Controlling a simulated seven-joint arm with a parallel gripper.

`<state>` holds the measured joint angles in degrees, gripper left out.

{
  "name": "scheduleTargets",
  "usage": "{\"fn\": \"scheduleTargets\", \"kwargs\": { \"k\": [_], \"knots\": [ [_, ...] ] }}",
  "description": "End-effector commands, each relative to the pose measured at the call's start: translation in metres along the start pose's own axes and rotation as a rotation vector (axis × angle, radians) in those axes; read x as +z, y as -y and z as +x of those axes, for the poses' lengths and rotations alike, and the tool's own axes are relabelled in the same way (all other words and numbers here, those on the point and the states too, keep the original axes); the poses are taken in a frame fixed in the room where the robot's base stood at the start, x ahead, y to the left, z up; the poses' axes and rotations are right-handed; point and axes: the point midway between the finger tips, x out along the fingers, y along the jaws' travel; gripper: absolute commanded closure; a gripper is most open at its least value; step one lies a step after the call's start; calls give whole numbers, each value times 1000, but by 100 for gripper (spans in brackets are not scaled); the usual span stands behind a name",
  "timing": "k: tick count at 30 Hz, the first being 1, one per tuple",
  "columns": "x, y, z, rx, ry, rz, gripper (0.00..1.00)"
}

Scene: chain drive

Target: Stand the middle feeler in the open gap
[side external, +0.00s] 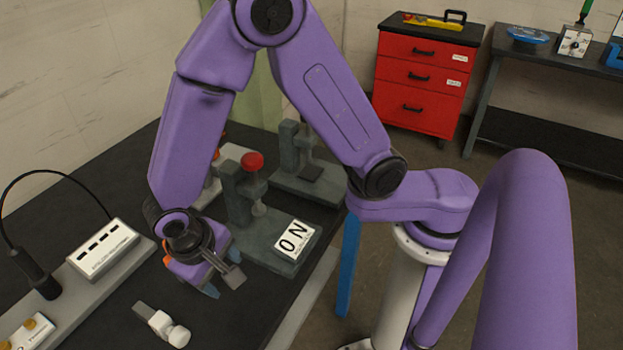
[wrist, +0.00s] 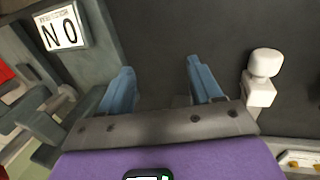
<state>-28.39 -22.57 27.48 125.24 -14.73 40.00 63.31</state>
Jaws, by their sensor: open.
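My gripper (side external: 222,276) is open over the dark bench in the side view. In the wrist view its two blue fingers stand apart with only dark bench between the fingertips (wrist: 158,70). A pale piece with a rounded white head (side external: 163,325), possibly a feeler, lies on the bench in front of my gripper. It also shows in the wrist view (wrist: 262,78), right of the fingers and apart from them. I cannot tell which piece is the middle feeler. A grey stand with a red knob (side external: 240,198) is behind my gripper; I cannot make out which gap is the open one.
A white block with several dark slots (side external: 103,248) sits on a grey base at the left. A black cable and handle (side external: 37,272) stand beside it. An "NO" plate (side external: 295,240) lies on the stand's foot. A second grey stand (side external: 308,172) is farther back.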

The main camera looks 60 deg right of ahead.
Motion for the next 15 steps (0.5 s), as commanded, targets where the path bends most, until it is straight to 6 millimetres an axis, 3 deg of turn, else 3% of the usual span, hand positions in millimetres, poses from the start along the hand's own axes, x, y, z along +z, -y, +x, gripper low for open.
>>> {"fn": "scheduleTargets", "kwargs": {
  "k": [4,11,15],
  "knots": [
    [-11,12,15,1,2,1,36],
    [-10,20,45,3,3,-1,36],
    [-12,22,23,-5,-5,1,36]
  ]
}}
